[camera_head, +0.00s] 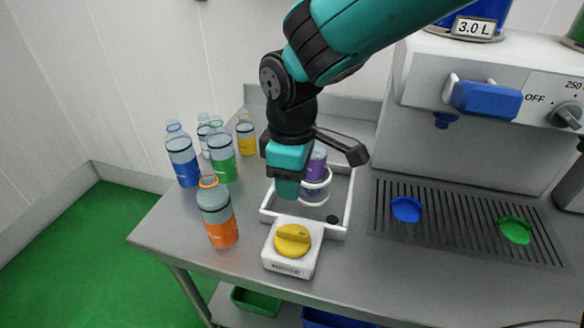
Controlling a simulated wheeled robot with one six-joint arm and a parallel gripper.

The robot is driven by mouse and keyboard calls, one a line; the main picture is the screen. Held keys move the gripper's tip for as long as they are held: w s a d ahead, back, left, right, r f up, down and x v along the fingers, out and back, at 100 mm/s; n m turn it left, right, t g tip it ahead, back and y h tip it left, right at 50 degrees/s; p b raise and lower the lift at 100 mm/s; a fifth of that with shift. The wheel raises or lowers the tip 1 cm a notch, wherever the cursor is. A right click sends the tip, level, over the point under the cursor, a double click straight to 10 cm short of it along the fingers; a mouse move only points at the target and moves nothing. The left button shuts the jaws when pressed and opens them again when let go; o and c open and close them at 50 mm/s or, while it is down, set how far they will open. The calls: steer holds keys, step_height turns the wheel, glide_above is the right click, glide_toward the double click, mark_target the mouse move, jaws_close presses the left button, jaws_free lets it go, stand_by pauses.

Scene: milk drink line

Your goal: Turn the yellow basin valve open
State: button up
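The yellow basin valve (293,240) is a round knob with a raised bar across its top. It sits on a white box (290,263) with a small label, at the near side of a white-rimmed basin (345,205). The knob is in full view and its bar lies roughly left to right. My gripper (287,190) points down above the basin, behind the knob and apart from it. Its finger gap is not clearly visible. A bottle with a purple label (317,165) stands in a white ring holder (324,186), partly hidden behind my gripper.
An orange bottle (222,228) stands left of the valve. Blue (186,170), green (222,165) and yellow (246,142) bottles stand behind it. A grated dispenser tray (460,232) with blue and green discs lies right. The bench's near right is clear.

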steer(key=shift+r, duration=1.6)
steer(key=s+d+r+m+y, duration=0.2)
steer(key=s+d+m, duration=0.1)
steer(key=s+d, duration=0.3)
steer(key=s+d+r+m+y, duration=0.2)
steer(key=s+d, duration=0.4)
steer(key=s, duration=0.4)
steer(key=shift+s+r+m, duration=0.25)
steer(key=shift+r+m, duration=0.5)
steer(key=shift+m, duration=0.35)
